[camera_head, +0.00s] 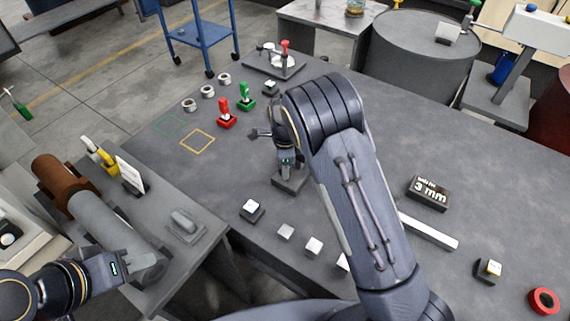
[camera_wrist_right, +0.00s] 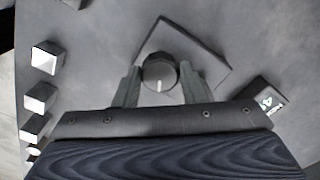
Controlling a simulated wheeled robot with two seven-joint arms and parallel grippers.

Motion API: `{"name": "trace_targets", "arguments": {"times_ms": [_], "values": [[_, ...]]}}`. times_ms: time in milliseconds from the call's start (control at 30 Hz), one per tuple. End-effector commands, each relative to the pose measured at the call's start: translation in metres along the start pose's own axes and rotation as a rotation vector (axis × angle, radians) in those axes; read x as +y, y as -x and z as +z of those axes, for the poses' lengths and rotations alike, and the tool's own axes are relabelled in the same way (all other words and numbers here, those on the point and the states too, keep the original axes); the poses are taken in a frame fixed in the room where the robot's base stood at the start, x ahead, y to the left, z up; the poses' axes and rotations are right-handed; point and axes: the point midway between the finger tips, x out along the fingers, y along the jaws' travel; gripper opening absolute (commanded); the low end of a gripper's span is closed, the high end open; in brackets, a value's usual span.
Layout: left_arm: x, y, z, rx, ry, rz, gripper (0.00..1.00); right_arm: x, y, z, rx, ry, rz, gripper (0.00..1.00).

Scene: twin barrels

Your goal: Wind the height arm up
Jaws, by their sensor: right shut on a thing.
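A dark round knob (camera_wrist_right: 159,72) with a white mark stands on a square grey base plate (camera_wrist_right: 205,62) in the right wrist view. My right gripper (camera_wrist_right: 158,88) is shut on the knob, one finger on each side. In the head view my right gripper (camera_head: 287,172) points down at the grey base (camera_head: 290,184), and the knob is hidden there. My left gripper (camera_head: 145,262) is at the lower left, away from the knob; whether its fingers are apart is unclear. I cannot tell for sure which part is the height arm.
A dark "3 mm" display (camera_head: 429,192) and a light bar (camera_head: 430,231) lie right of my right arm. Red (camera_head: 227,114) and green (camera_head: 246,98) levers stand left of the gripper. Several white-topped buttons line the front. A red ring (camera_head: 543,301) sits at the right.

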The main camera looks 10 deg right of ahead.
Motion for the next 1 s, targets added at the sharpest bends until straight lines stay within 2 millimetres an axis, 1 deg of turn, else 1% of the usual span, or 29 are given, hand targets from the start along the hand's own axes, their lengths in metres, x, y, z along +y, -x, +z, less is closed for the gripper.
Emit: {"name": "trace_targets", "arguments": {"times_ms": [233, 667, 700, 833, 1000], "values": [[0.0003, 0.0007, -0.0004, 0.0, 0.0, 0.0, 0.36, -0.0005, 0.001, 0.0004, -0.001, -0.054, -0.002, 0.15], [0.0003, 0.0007, -0.0004, 0.0, 0.0, 0.0, 0.36, -0.0007, 0.001, 0.0005, -0.001, -0.06, -0.002, 0.15], [0.0003, 0.0007, -0.0004, 0.0, 0.0, 0.0, 0.36, -0.0007, 0.001, 0.0005, -0.001, -0.06, -0.002, 0.42], [0.0003, 0.0007, -0.0004, 0.0, 0.0, 0.0, 0.36, -0.0005, 0.0008, 0.0004, -0.001, -0.06, -0.002, 0.59], [0.0003, 0.0007, -0.0003, 0.0, 0.0, 0.0, 0.36, -0.0003, 0.0005, 0.0002, 0.0, -0.059, -0.001, 0.59]]}}
